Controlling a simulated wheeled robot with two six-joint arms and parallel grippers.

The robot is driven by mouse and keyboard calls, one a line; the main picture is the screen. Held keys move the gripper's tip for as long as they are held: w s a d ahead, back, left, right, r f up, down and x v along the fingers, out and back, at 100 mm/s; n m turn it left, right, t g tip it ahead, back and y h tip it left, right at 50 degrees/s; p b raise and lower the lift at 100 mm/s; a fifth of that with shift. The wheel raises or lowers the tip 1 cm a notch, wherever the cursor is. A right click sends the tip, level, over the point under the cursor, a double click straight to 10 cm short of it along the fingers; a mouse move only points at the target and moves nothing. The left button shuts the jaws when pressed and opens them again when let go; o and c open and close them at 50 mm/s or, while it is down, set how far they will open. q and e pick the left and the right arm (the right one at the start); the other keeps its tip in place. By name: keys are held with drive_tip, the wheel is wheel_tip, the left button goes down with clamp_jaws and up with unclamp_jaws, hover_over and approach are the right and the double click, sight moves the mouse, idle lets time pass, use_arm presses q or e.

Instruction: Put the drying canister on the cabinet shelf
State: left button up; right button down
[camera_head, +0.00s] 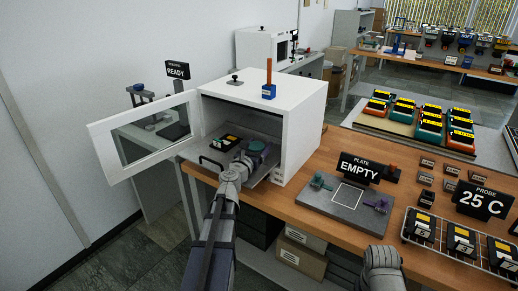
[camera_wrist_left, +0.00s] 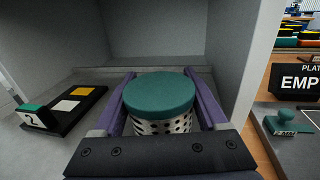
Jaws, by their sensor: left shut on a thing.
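The white cabinet (camera_head: 308,112) stands on the wooden bench with its glass door (camera_head: 125,150) swung open to the left. The drying canister, with a green lid (camera_head: 257,147), is at the cabinet's opening. In the left wrist view the canister (camera_wrist_left: 160,97) shows its green lid and perforated metal side between the two fingers. My left gripper (camera_wrist_left: 163,110) is shut on it. The grey shelf (camera_wrist_left: 35,140) lies around and below it; whether the canister touches the shelf is hidden. My right arm (camera_head: 383,268) shows at the lower right; its fingers are not visible.
A black holder (camera_head: 228,141) with coloured squares lies on the shelf left of the canister. A grey plate (camera_head: 330,208) with an EMPTY sign (camera_head: 358,168) lies right of the cabinet. A wire rack (camera_head: 460,250) holds several blocks farther right.

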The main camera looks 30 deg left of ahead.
use_arm(q)
drive_tip(key=shift+f, duration=0.2)
drive_tip(key=o, duration=1.4)
drive_tip(key=shift+r, duration=0.1)
drive_tip(key=shift+r, duration=0.1)
